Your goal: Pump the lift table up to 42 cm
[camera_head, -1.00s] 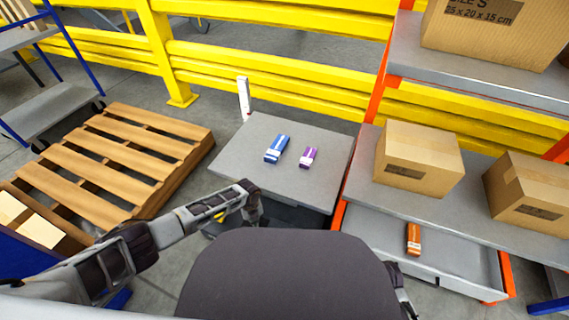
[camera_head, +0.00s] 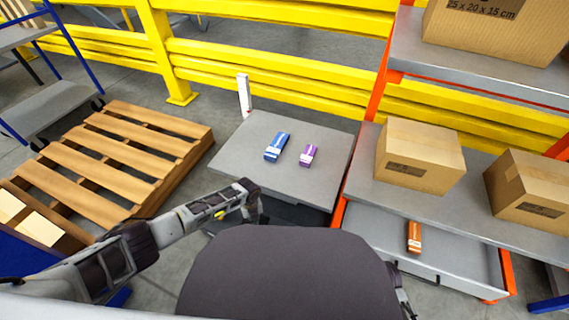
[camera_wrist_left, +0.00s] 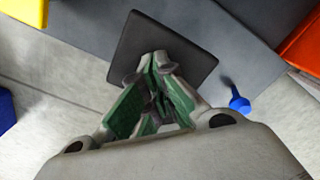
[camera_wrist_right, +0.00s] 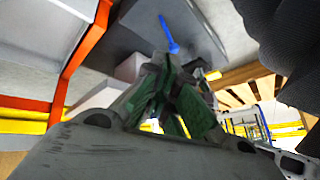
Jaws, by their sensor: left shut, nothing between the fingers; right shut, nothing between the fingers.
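The lift table's grey top (camera_head: 235,165) is in the middle of the head view. A blue box (camera_head: 277,147) and a purple box (camera_head: 309,155) lie on it. A white upright post (camera_head: 244,95) stands at its back left. My left gripper (camera_wrist_left: 152,66) is shut and empty, over a dark square pad (camera_wrist_left: 185,38) in the left wrist view; I cannot tell if they touch. A blue knob (camera_wrist_left: 238,102) is right of the pad. My right gripper (camera_wrist_right: 162,62) is shut and empty. A blue handle (camera_wrist_right: 169,35) shows beyond its tips. Its tips are hidden in the head view.
A wooden pallet (camera_head: 118,163) lies left of the table. An orange-framed rack with cardboard boxes (camera_head: 420,155) and an orange box (camera_head: 414,237) on a lower tray stands close on the right. Yellow barriers (camera_head: 265,73) run behind.

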